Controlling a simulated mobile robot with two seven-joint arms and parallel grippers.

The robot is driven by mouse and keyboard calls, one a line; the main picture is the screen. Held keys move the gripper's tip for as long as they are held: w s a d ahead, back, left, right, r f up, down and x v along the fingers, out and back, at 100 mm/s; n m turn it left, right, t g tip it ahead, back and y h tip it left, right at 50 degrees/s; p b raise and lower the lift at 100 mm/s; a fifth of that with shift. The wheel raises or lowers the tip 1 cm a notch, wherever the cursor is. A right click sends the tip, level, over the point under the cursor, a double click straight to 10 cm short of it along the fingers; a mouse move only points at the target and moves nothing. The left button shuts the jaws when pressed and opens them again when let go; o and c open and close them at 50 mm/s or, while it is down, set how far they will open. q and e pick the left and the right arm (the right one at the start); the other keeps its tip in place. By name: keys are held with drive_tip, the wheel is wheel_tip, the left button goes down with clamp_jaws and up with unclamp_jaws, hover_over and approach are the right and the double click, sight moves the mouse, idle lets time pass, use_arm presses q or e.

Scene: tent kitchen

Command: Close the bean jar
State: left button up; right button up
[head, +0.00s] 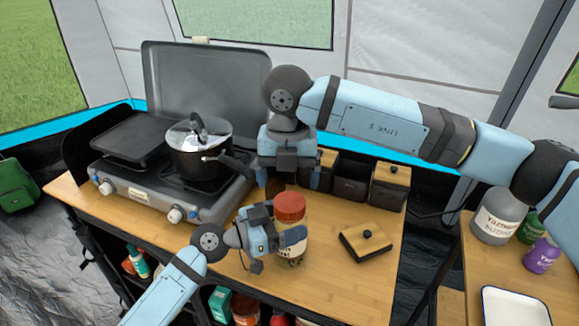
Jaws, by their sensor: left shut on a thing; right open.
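The bean jar (291,251) is a clear jar with pale and dark contents, upright near the front middle of the wooden counter. A red lid (290,206) sits at its top; I cannot tell whether it is fastened. My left gripper (284,239) is shut on the jar's side, and its fingers hide part of the jar. My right gripper (293,187) is open and points down, just above and behind the red lid. No object shows between its fingers.
A camping stove (215,204) with a lidded pot (200,150) stands at left. Behind the jar are dark canisters (350,187); one at right has a wooden lid (392,173). A square wooden lid with a black knob (362,247) lies right of the jar. The front right counter is clear.

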drive_tip(key=n, duration=0.7)
drive_tip(key=shift+r, duration=0.25)
drive_tip(key=n, duration=0.8)
drive_tip(key=shift+r+n, duration=0.25)
drive_tip(key=shift+n, duration=0.05)
drive_tip(key=n, duration=0.4)
drive_tip(key=shift+r+n, duration=0.1)
drive_tip(key=shift+n, duration=0.2)
drive_tip(key=n, duration=0.4)
drive_tip(key=shift+d+r, duration=0.1)
drive_tip(key=n, duration=0.4)
drive_tip(key=shift+r, duration=0.1)
drive_tip(key=n, duration=0.3)
drive_tip(key=shift+r+n, duration=0.1)
drive_tip(key=shift+n, duration=0.3)
